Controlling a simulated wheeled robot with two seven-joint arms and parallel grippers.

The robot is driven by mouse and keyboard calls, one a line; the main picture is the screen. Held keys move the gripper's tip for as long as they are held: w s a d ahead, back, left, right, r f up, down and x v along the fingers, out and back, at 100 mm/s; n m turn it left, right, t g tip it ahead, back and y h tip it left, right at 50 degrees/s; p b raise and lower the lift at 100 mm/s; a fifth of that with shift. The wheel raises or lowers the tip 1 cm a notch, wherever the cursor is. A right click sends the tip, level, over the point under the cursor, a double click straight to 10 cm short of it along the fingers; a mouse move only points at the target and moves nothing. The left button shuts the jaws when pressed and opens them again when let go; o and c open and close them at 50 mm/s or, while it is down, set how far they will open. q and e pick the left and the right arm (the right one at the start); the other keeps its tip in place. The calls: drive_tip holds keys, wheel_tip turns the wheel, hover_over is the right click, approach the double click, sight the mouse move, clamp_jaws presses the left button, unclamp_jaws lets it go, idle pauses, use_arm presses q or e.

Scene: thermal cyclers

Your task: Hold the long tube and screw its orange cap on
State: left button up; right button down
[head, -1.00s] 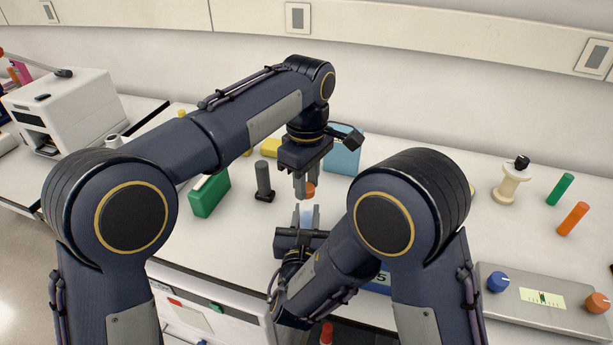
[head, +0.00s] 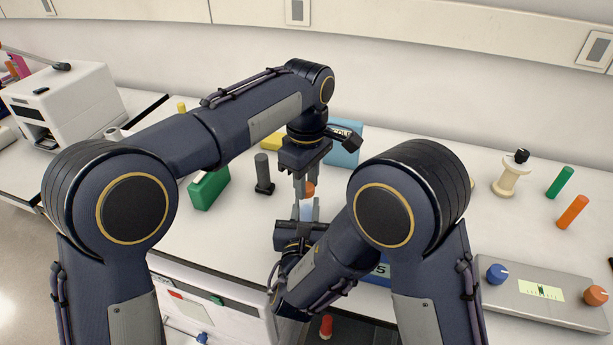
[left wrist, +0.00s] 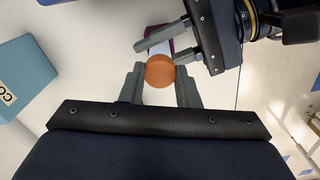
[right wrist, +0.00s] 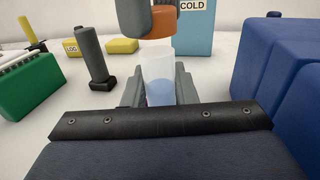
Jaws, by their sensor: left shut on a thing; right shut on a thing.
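The orange cap (head: 309,189) is between the fingers of my left gripper (head: 304,188), which points down and is shut on it. The cap also shows in the left wrist view (left wrist: 160,71). The long tube (right wrist: 158,82) is clear, with pale blue liquid inside. It stands upright between the fingers of my right gripper (right wrist: 158,92), which is shut on it. In the right wrist view the cap (right wrist: 162,23) is right above the tube's mouth. In the head view the tube (head: 306,210) is partly hidden by my fingers.
A light blue box labelled COLD (right wrist: 193,32) stands behind. A green box (head: 208,188), a grey upright post (head: 263,173) and a yellow box (right wrist: 122,45) are to the left. Large blue blocks (right wrist: 282,70) are close on the right in the right wrist view.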

use_arm(q)
drive_tip(key=shift+f, duration=0.6)
idle(0.4)
